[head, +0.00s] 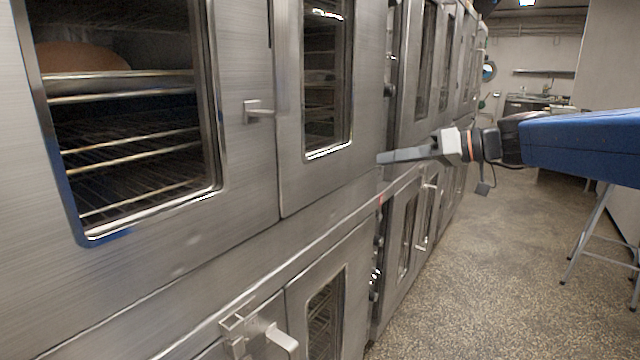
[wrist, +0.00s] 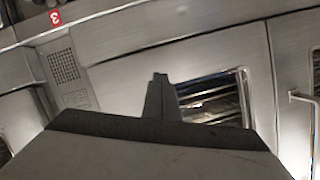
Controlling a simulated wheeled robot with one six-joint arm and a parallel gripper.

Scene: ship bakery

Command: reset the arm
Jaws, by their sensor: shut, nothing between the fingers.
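My gripper (head: 382,158) is shut and empty. In the head view it points left from the end of my blue arm, in front of the row of steel ovens, and looks apart from them. In the wrist view its closed fingers (wrist: 159,78) show at the middle, with a steel oven door and its window (wrist: 215,100) beyond.
A large oven (head: 240,170) with a windowed door stands close on the left; a loaf (head: 82,57) sits on a rack inside. Door handles (head: 257,111) stick out. A metal stand (head: 592,235) is at far right.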

